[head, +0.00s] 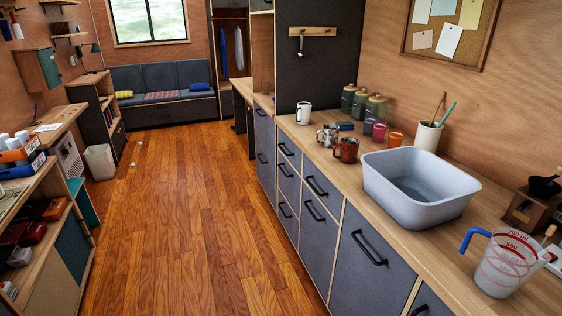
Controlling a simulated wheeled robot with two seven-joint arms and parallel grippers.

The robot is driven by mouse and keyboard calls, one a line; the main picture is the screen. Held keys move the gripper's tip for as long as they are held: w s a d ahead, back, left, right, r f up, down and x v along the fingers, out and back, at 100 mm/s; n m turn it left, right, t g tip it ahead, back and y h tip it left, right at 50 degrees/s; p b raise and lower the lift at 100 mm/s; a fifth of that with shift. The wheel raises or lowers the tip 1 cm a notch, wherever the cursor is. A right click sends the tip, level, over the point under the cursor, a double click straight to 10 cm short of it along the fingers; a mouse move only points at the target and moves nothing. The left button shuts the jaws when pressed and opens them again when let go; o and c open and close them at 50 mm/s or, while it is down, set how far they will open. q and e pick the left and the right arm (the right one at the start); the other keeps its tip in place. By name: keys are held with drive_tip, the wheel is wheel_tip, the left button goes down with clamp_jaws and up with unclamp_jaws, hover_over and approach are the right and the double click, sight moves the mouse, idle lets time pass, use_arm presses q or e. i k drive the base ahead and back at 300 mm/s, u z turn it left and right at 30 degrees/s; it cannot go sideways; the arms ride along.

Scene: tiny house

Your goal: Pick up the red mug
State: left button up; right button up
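A dark red mug (348,151) stands upright near the front edge of the wooden counter (320,153) on the right. Its handle points left. It is left of the grey basin and just right of a shiny metal mug (327,137). A white mug (303,113) stands farther back to the left. A pinkish-red cup (380,131) and an orange cup (396,139) stand nearer the wall behind the red mug. Neither of my grippers shows in the head view.
A large grey basin (418,200) and a measuring jug (509,263) with a blue handle take up the near counter. Several jars (361,105) and a white utensil pot (428,137) stand at the back. Drawers line the counter front. The wooden floor (180,230) is mostly clear.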

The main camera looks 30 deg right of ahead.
sight(349, 146)
drive_tip(key=u, duration=0.25)
drive_tip(key=i, duration=2.45)
drive_tip(key=z, duration=1.35)
drive_tip(key=i, duration=1.2)
drive_tip(key=z, duration=1.25)
